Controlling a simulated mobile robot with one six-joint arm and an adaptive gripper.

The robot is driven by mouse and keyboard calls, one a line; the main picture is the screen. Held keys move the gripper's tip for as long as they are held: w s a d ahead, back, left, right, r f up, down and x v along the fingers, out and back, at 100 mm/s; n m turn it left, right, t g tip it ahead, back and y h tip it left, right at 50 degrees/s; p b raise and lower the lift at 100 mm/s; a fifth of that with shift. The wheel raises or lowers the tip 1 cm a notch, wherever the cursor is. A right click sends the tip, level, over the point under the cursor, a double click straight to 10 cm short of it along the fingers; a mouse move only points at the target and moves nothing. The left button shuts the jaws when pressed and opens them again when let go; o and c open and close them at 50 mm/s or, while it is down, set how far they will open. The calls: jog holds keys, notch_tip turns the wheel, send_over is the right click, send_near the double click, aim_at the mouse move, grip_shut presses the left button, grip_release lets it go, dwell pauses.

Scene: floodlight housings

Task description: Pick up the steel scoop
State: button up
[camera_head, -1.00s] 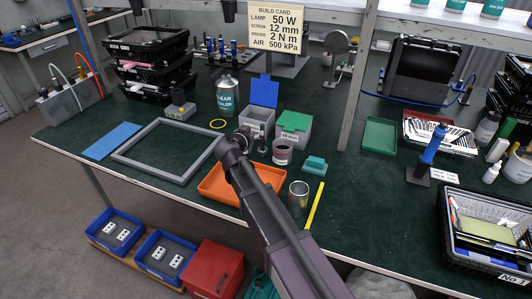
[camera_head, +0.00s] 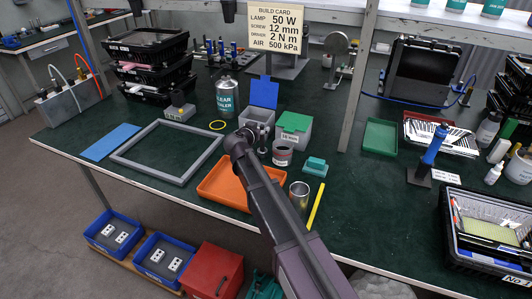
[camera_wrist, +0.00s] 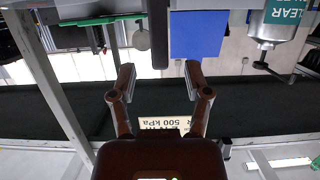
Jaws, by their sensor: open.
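I cannot make out the steel scoop for certain in either view. In the wrist view, a dark upright bar (camera_wrist: 159,35) shows ahead between the fingertips, and I cannot tell whether it is the scoop's handle. My gripper (camera_wrist: 160,68) is open, with nothing between its fingers. In the head view my gripper (camera_head: 250,132) is small and partly hidden by my own wrist. It is at the grey bin (camera_head: 262,117) with the raised blue lid (camera_head: 264,92). The blue lid also shows in the wrist view (camera_wrist: 198,35), just beyond the fingertips.
A green-lidded bin (camera_head: 295,124), a red-banded can (camera_head: 282,154) and an orange tray (camera_head: 215,183) stand close around my arm. An open tin (camera_head: 299,190) is near the table's front edge. A sealer bottle (camera_head: 226,97) stands behind.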

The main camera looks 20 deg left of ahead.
jog(key=shift+x, duration=1.25)
grip_shut()
